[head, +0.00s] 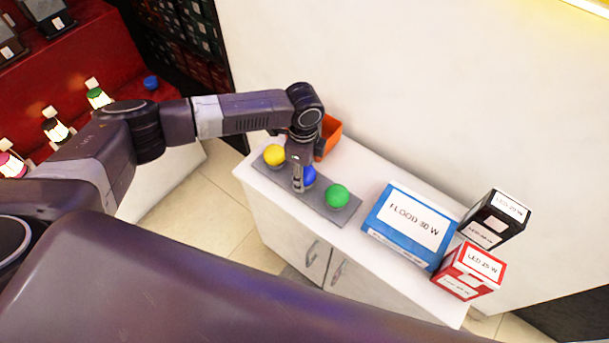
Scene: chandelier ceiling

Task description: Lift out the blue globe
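The blue globe (309,177) sits in the middle of a grey strip-shaped holder (325,209) on a white cabinet. A yellow globe (275,154) is to its left and a green globe (337,196) to its right on the same holder. My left gripper (298,186) points down at the blue globe and covers its left part. Its fingers look close together, but whether they touch or grip the globe is hidden. My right gripper is not in view.
An orange bin (328,136) stands behind the globes, partly hidden by my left arm. A blue FLOOD 30 W box (408,226), a black box (494,219) and a red LED box (469,270) stand at the right. A wall rises behind the white cabinet top (366,172).

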